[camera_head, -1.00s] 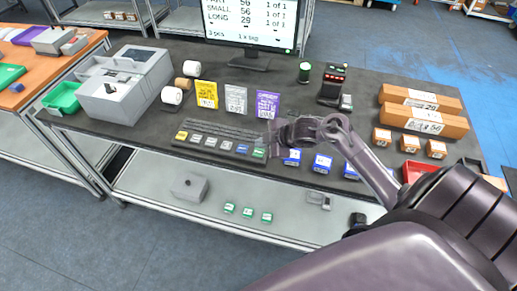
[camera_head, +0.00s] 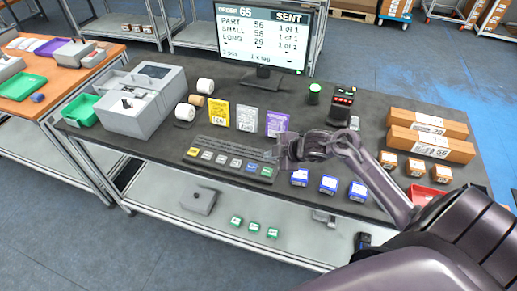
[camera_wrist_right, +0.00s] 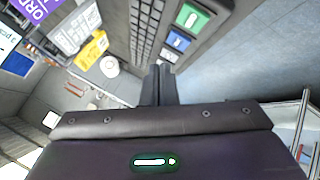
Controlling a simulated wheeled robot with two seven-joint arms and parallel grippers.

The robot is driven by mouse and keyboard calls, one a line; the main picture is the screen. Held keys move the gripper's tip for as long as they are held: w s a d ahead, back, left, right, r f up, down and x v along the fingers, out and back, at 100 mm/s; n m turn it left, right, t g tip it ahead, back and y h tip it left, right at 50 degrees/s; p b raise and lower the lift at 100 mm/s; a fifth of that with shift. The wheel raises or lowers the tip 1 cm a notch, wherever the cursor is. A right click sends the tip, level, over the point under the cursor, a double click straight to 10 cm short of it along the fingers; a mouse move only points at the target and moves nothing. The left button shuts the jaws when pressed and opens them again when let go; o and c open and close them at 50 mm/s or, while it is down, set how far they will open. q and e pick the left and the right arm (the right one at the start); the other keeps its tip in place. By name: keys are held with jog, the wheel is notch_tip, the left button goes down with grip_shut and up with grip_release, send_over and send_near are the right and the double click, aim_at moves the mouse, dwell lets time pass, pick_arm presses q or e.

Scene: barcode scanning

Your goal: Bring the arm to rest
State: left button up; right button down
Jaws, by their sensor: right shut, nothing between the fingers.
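My right arm reaches in from the lower right in the head view. Its gripper (camera_head: 284,150) is shut and empty, above the table beside the right end of the dark keyboard (camera_head: 233,158), near the green key (camera_head: 267,171) and the purple card (camera_head: 277,123). In the right wrist view the two dark fingers (camera_wrist_right: 159,84) are together with nothing between them. The keyboard (camera_wrist_right: 147,30) and its green key (camera_wrist_right: 190,17) lie beyond them. My left gripper is not in view.
The monitor (camera_head: 265,40) reads SENT. Blue boxes (camera_head: 328,184) stand by the front edge, close to my forearm. Brown boxes (camera_head: 430,142) and a red tray (camera_head: 425,194) are at right. A grey machine (camera_head: 145,98) stands at left. The lower shelf holds green boxes (camera_head: 254,227).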

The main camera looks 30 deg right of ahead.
jog(key=s+a+r+m+g+h, duration=0.25)
jog(key=s+a+m, duration=0.4)
jog(key=s, duration=0.35)
jog(key=s+a+r+m+g+h, duration=0.1)
jog(key=s+a+r+m+g, duration=0.3)
jog(key=s+a, duration=0.5)
notch_tip(320, 180, down, 34)
jog(key=s+d+b, duration=0.1)
jog(key=s+b, duration=0.2)
jog(key=b, duration=0.2)
jog(key=s+d+f+b, duration=0.2)
jog(key=s+f, duration=0.8)
jog(key=f, duration=0.2)
jog(key=s+d+f+g+b, duration=0.1)
jog(key=s+d+f+b, duration=0.1)
jog(key=s+f, duration=0.7)
notch_tip(320, 180, down, 4)
jog(key=shift+s+f+b, duration=0.2)
jog(key=shift+s+b, duration=0.2)
jog(key=shift+b, duration=0.3)
jog(key=shift+m, duration=0.25)
